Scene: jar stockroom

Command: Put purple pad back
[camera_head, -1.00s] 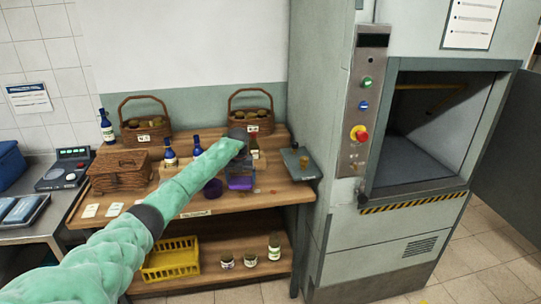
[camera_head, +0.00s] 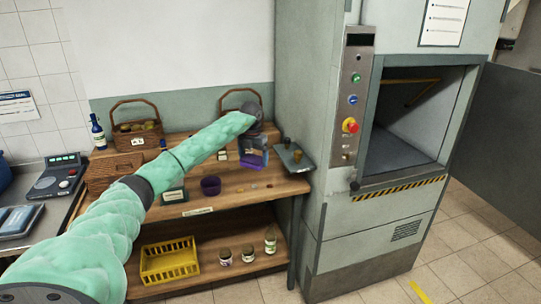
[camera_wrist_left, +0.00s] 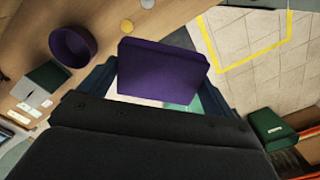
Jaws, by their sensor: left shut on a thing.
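The purple pad (camera_wrist_left: 165,70) is a flat, dark purple slab with rounded corners, held in the jaws of my left gripper (camera_wrist_left: 160,92). In the head view, the left gripper (camera_head: 254,146) is over the right part of the wooden bench top (camera_head: 235,199), with the purple pad (camera_head: 251,160) at its lower end. The pad looks clear of the bench, but the exact height is hard to tell. My right gripper is not in view.
A round purple bowl (camera_head: 210,187) stands left of the gripper. A grey-green tray (camera_head: 306,163) with small jars is at the bench's right end. Wicker baskets (camera_head: 138,141) stand at the back. A yellow crate (camera_head: 169,268) is below. An open-fronted cabinet (camera_head: 345,240) stands right.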

